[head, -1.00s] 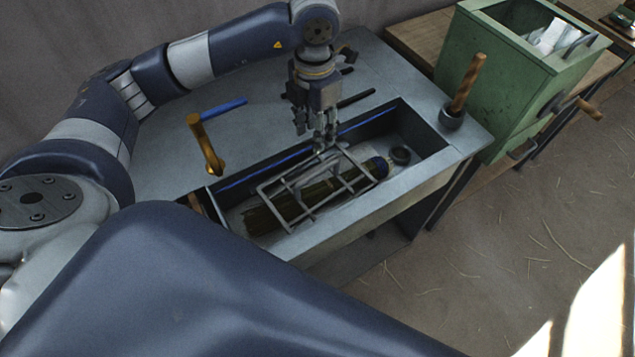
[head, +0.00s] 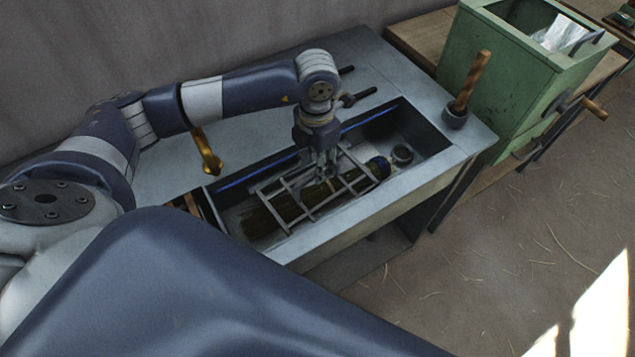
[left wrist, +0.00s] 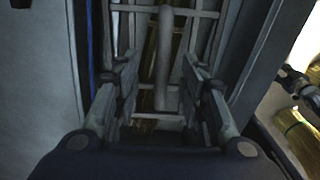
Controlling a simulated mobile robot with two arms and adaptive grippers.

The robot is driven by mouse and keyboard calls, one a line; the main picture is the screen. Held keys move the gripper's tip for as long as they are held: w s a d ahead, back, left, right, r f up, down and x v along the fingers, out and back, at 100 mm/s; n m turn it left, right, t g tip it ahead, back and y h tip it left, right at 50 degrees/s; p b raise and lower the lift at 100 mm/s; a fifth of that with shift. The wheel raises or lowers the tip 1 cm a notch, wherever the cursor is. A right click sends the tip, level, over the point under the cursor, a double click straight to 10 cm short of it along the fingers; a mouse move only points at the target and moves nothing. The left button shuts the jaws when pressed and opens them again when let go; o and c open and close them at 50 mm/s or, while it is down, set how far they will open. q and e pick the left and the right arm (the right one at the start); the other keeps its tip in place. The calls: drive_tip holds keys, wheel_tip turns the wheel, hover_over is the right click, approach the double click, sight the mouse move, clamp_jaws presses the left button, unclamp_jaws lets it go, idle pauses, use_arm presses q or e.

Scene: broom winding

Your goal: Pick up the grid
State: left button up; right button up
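The grid (head: 347,196) is a metal frame of crossed bars lying over a bundle of brownish broom straw (head: 262,221) in the sunken trough of the workbench. My left gripper (head: 326,178) points down at the grid's middle in the head view. In the left wrist view, its two fingers (left wrist: 160,110) are spread apart on either side of the grid's raised handle bar (left wrist: 165,55), with gaps visible on both sides. Some grid bars are hidden behind the gripper in the head view.
The trough (head: 435,148) has raised walls close around the grid. A wooden-handled tool stands in a holder (head: 455,115) at the bench corner. A green machine (head: 490,75) is beyond.

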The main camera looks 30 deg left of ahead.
use_arm(q)
wheel_tip(320, 180, down, 3)
drive_tip(key=shift+d+f, duration=0.1)
drive_tip(key=shift+c, duration=0.5)
clamp_jaws()
